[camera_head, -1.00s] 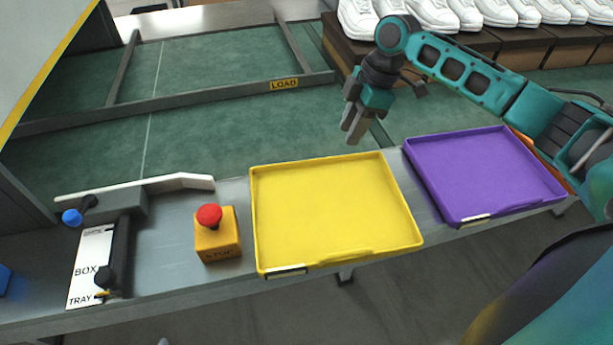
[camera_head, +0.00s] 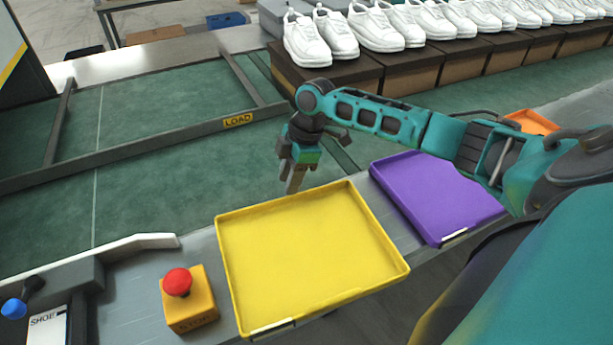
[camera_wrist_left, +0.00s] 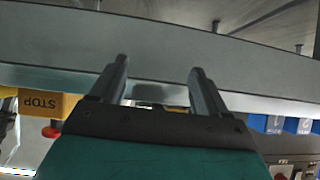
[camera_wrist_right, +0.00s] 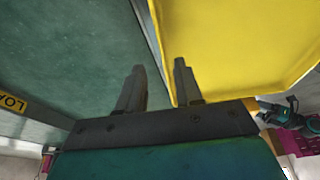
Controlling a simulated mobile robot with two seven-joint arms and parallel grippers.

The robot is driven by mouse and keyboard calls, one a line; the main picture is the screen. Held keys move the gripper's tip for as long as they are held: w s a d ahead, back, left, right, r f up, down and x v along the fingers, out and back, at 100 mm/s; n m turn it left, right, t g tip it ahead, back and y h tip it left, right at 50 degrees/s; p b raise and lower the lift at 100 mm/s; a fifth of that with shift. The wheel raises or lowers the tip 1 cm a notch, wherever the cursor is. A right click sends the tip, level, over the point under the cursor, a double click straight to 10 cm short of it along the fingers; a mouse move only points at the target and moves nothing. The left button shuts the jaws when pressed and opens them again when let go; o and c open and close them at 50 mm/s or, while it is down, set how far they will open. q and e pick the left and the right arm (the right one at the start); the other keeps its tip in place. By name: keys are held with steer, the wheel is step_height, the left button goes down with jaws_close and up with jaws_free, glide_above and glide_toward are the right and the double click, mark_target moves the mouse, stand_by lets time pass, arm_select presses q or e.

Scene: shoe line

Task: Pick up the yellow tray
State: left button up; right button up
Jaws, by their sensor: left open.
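The yellow tray (camera_head: 310,260) lies flat and empty on the grey metal ledge in the head view. My right gripper (camera_head: 294,184) points down just behind the tray's far edge, apart from it as far as I can see. In the right wrist view the right gripper (camera_wrist_right: 160,85) has its two fingers apart with nothing between them, and the yellow tray (camera_wrist_right: 235,45) fills the upper right, its rim near the fingertips. My left gripper (camera_wrist_left: 157,80) shows only in its wrist view, open and empty, facing a grey ledge side.
A purple tray (camera_head: 435,195) lies right of the yellow one, with an orange tray (camera_head: 530,122) beyond. A red stop button on a yellow box (camera_head: 190,305) stands close on the left. White shoes on brown boxes (camera_head: 420,72) line the back. The green conveyor (camera_head: 150,165) is clear.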

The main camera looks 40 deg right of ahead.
mark_target(286, 197)
steer(key=x, duration=0.4)
steer(key=shift+s+f, duration=0.15)
steer(key=shift+f, duration=0.15)
steer(key=shift+c, duration=0.2)
jaws_close()
steer(key=shift+r, duration=0.1)
